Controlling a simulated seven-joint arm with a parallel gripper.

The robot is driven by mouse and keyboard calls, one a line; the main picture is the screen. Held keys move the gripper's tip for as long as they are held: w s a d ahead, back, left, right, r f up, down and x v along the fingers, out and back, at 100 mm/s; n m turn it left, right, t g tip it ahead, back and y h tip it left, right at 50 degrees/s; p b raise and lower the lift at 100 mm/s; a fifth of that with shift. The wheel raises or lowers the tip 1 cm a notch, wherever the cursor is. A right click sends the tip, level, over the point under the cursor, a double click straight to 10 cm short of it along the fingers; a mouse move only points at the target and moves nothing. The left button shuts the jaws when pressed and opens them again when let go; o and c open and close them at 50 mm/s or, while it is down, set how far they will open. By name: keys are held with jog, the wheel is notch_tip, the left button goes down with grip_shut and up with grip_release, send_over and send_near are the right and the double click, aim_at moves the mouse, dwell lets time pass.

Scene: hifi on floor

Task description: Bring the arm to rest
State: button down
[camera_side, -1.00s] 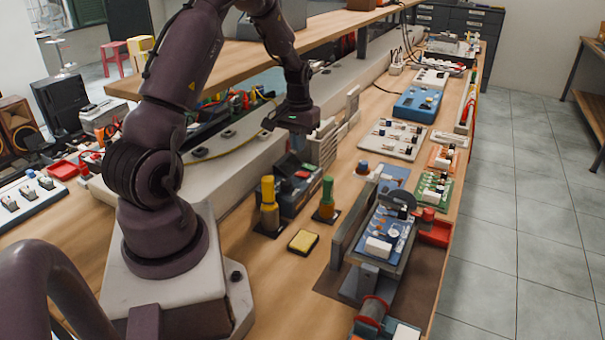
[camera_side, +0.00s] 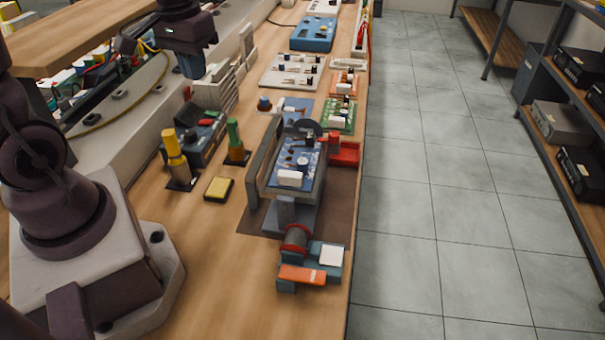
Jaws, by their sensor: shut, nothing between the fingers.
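My gripper (camera_side: 192,68) shows at the upper left, at the end of my dark purple arm. It is shut and empty and points down. It hangs above the back part of the bench, beside the white upright rack (camera_side: 214,92), and appears clear of it. The exact gap below the fingertips cannot be told. My arm's base is at the lower left; its upper links are cut off by the picture edge.
A board holder with a blue circuit board (camera_side: 305,158) stands near the front edge of the wooden bench (camera_side: 215,265). A yellow-handled tool (camera_side: 174,150), green-handled tool (camera_side: 235,138) and yellow sponge (camera_side: 218,188) stand nearer my base. A wooden shelf (camera_side: 75,35) overhangs the back.

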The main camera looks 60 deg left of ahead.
jog(key=s+d+r+m+t, duration=0.2)
jog(key=s+d+r, duration=0.1)
jog(key=d, duration=0.3)
jog(key=s+d+r+m+t, duration=0.2)
jog(key=s+d+r+m, duration=0.1)
jog(key=d+r, duration=0.3)
jog(key=shift+s+d+t, duration=0.25)
jog(key=shift+d+t, duration=0.15)
jog(key=shift+d, duration=0.15)
